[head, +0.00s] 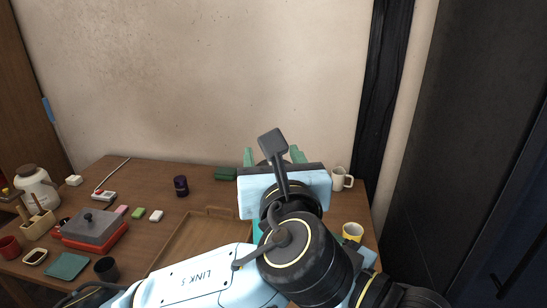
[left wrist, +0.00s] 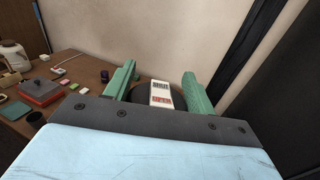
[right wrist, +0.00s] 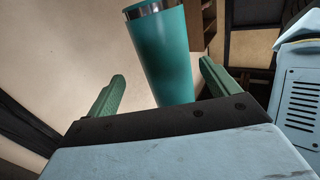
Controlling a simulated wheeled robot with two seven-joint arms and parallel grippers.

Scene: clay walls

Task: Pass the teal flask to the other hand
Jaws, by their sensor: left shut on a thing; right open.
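The teal flask (right wrist: 163,60), with a steel rim, shows between the fingers of my right gripper (right wrist: 160,88) in the right wrist view. Those fingers are open, with space on both sides of it; its lower end is hidden behind my right palm. My left gripper (head: 273,156) points away over the table's right part in the head view. In the left wrist view, its fingers (left wrist: 158,92) are shut on a dark round end with a white and red label, probably the flask's base. My left gripper hides most of that area in the head view.
A brown table (head: 145,185) holds a tray (head: 185,250), a red box with a grey lid (head: 92,230), a dark cup (head: 181,186), a white mug (head: 341,179) and a yellow mug (head: 352,231). A wall stands behind. My arms cover the front right.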

